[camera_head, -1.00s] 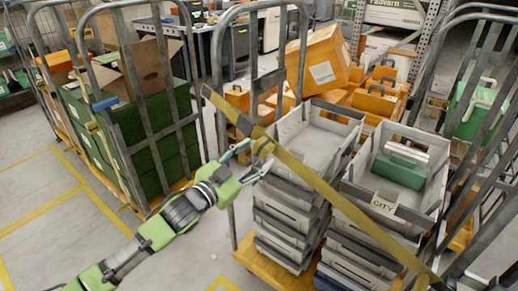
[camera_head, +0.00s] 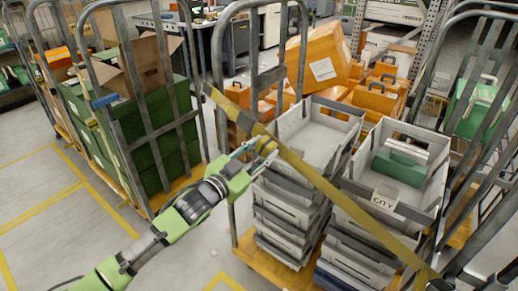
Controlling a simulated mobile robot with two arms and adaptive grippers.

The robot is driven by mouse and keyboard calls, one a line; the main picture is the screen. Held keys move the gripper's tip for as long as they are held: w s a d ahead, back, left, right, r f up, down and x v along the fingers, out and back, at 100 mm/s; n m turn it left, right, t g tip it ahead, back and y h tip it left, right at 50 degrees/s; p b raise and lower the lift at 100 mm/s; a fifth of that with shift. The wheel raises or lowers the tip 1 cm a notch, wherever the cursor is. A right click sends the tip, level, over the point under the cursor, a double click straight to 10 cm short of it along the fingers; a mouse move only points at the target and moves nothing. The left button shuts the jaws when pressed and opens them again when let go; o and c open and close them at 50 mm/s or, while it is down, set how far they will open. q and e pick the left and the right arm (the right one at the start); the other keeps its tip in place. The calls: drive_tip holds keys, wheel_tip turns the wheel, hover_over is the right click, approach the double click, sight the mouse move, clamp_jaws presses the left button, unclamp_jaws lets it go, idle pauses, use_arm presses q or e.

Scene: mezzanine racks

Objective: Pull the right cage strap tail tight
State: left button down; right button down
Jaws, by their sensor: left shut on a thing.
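A yellow strap (camera_head: 330,190) runs slantwise across the front of the right cage, from the upper left post down to the lower right. The cage (camera_head: 218,75) has grey metal posts. My left gripper (camera_head: 263,148) is at the strap's upper left part, in front of the stacked crates, and is shut there on the strap or its tail. The fingertips overlap the strap, so the tail itself is hard to make out. My right gripper is not in view.
Grey crates (camera_head: 290,215) stand stacked in the cage, one holding a green case (camera_head: 398,170). Orange cases (camera_head: 375,97) lie behind. A left cage (camera_head: 150,125) holds green crates. The floor at lower left is clear, with yellow lines (camera_head: 45,215).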

use_arm(q)
drive_tip(key=s+d+f, duration=0.2)
drive_tip(key=d, duration=0.1)
drive_tip(key=s+d, duration=0.1)
drive_tip(key=d, duration=0.1)
drive_tip(key=shift+s+f, duration=0.4)
drive_tip(key=c, duration=1.6)
unclamp_jaws()
drive_tip(key=shift+o, duration=0.9)
drive_tip(key=shift+d+r, duration=0.1)
drive_tip(key=shift+d, duration=0.05)
drive_tip(key=shift+s+a, duration=0.1)
drive_tip(key=shift+a, duration=0.1)
drive_tip(key=shift+s+a, duration=0.25)
drive_tip(key=v, duration=1.1)
